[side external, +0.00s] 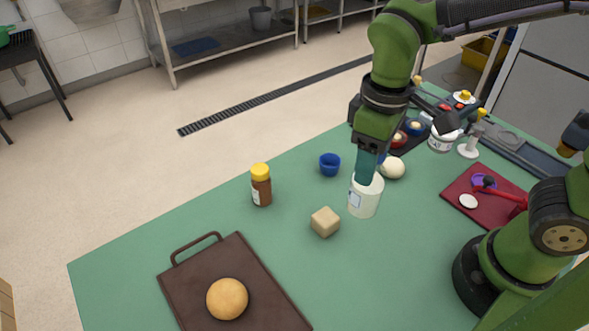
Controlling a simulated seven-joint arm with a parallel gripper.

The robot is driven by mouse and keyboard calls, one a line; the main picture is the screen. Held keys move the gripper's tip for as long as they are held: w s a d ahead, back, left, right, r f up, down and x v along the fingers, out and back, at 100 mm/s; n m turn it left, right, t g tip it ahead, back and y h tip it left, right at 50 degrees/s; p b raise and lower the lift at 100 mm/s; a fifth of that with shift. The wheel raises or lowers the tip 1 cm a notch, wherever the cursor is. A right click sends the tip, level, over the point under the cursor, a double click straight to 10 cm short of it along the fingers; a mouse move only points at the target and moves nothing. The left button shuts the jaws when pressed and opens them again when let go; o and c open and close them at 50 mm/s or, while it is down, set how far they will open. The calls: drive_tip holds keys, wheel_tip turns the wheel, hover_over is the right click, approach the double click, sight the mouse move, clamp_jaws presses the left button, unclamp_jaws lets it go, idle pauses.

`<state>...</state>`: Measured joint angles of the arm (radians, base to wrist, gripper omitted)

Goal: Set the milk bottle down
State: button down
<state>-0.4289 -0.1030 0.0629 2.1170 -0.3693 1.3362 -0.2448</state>
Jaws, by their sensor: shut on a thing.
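The milk bottle (363,200) is a whitish, upright cylinder with a pale label on its left side. It is right of the middle of the green table. My gripper (366,178) points down at its top, with teal fingers shut on it. The fingers and arm hide part of the bottle's top. I cannot tell whether its base touches the table or hangs just above it.
A wooden cube (325,222), a blue cup (330,164) and a yellow-capped brown jar (261,186) stand left of the bottle. A pale round item (392,168) is close behind it. A dark tray (190,278) bears a bun (227,298). A red board (464,212) lies right.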

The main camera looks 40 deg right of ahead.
drive_tip(key=s+a+f+n, duration=0.1)
drive_tip(key=s+a+n, duration=0.6)
drive_tip(key=n, duration=0.2)
wheel_tip(320, 180, down, 8)
drive_tip(key=n, duration=0.2)
drive_tip(key=shift+w+a+f, duration=0.15)
drive_tip(key=shift+a, duration=0.15)
drive_tip(key=shift+c, duration=2.1)
unclamp_jaws()
drive_tip(key=shift+f, duration=0.1)
